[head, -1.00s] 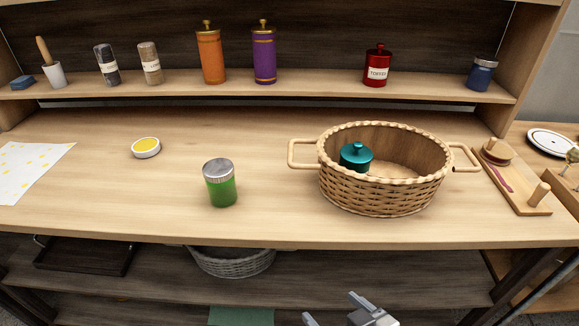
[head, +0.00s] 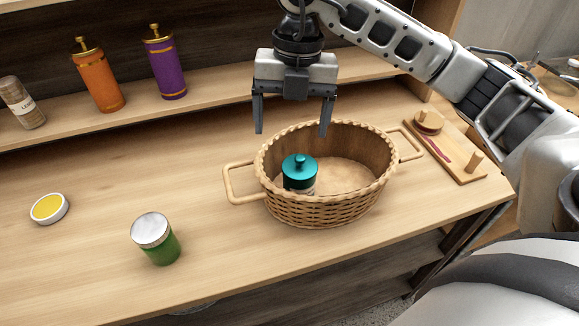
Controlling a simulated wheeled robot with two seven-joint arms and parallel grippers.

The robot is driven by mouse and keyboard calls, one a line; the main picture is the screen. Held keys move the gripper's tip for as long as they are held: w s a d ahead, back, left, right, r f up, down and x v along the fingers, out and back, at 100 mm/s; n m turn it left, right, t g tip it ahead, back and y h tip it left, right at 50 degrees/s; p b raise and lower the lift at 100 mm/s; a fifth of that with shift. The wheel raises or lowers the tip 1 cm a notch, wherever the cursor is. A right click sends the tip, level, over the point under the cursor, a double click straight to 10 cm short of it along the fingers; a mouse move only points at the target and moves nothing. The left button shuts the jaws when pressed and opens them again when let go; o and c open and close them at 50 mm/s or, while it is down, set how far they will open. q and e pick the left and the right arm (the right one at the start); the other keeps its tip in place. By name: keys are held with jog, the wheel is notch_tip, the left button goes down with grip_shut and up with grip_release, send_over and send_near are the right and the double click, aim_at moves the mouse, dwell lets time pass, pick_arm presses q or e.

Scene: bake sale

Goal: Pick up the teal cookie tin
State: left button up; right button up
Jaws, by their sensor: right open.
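The teal cookie tin (head: 299,172) has a domed lid with a round knob and stands upright inside the wicker basket (head: 320,211), toward its left side. Its lower part is hidden by the basket's front wall. My right gripper (head: 291,132) is open and empty, its two fingers pointing down. It hangs above the back left part of the basket, higher than the tin in the picture and apart from it. My left gripper is not in view.
The basket has handles at left (head: 240,182) and right. A green jar (head: 160,245) and a yellow-filled dish (head: 49,208) stand to the left. Orange (head: 98,80) and purple (head: 165,66) canisters stand on the raised shelf. A wooden board with a peg (head: 452,150) lies right of the basket.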

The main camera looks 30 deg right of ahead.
aim_at(300, 159)
jog(key=shift+m+h, duration=0.4)
jog(key=shift+h, duration=0.2)
jog(key=f, duration=0.3)
jog(key=d+f, duration=0.1)
jog(key=f, duration=0.2)
jog(key=d+f, duration=0.1)
jog(key=f, duration=0.2)
jog(key=shift+w+d+p, duration=0.15)
jog(key=shift+w+p, duration=0.15)
jog(key=shift+p, duration=0.05)
jog(key=shift+w+d+f+p, duration=0.1)
jog(key=shift+f+p, duration=0.2)
jog(key=shift+f, duration=1.15)
jog(key=shift+w+f+p, duration=0.1)
jog(key=shift+f+p, duration=0.15)
jog(key=shift+f, duration=1.15)
jog(key=c, duration=0.9)
